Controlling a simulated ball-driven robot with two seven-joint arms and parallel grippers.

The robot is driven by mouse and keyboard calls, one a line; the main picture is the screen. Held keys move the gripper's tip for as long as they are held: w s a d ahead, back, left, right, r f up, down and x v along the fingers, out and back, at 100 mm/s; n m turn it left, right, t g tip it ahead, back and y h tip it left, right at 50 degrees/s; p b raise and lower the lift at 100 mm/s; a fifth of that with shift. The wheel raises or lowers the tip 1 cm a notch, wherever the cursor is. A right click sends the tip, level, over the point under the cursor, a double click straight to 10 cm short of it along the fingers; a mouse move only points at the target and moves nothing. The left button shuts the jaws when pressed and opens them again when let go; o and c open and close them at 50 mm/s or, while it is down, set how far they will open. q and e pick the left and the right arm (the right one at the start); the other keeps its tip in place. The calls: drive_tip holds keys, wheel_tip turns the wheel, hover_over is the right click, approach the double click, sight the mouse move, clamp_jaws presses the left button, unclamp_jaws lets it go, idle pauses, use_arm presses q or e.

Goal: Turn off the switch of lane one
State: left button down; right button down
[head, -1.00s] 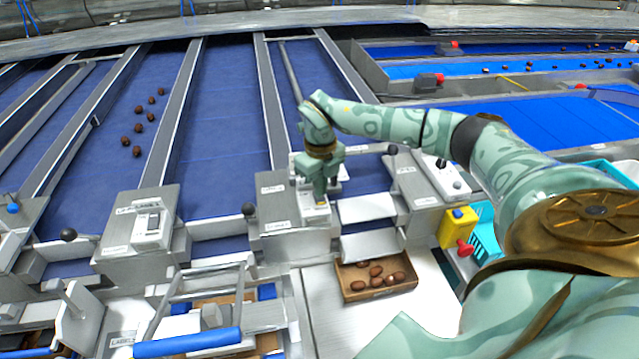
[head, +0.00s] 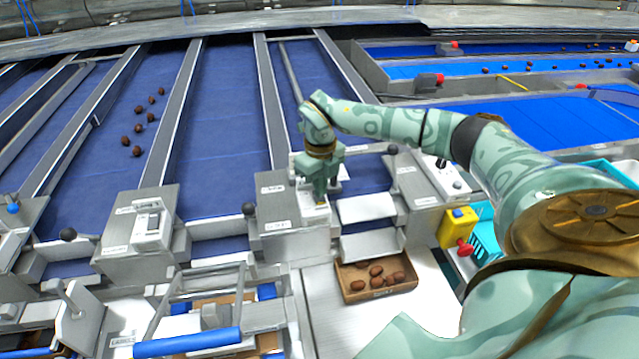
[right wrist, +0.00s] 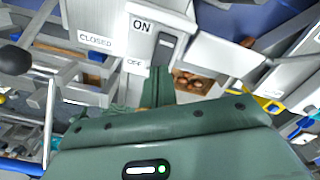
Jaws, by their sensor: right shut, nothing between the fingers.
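The switch box (head: 287,215) at the lower end of a blue lane carries a pale switch plate (head: 314,211). In the right wrist view the switch plate (right wrist: 141,45) reads ON at the top and OFF lower down, with a dark grey slot or rocker (right wrist: 166,48) beside the words. My right gripper (head: 320,193) is shut and empty, pointing down at the plate and covering part of it. In the right wrist view its fingers (right wrist: 156,88) are close together just below the slot. I cannot tell whether they touch the switch. My left gripper is not in view.
A cardboard tray (head: 347,293) of dates stands below the chute. Another switch box (head: 130,235) stands to the left. A yellow box with a red button (head: 456,228) is on the right. Black-knobbed levers (head: 249,209) stick up beside the boxes.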

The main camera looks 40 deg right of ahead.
sight(321, 200)
drive_tip(key=shift+s+f+b, duration=0.1)
drive_tip(key=shift+f+b, duration=0.45)
drive_tip(key=shift+f, duration=0.45)
idle(0.3)
wheel_tip(321, 200, up, 7)
drive_tip(key=p, duration=0.7)
drive_tip(key=shift+r, duration=0.1)
idle(0.3)
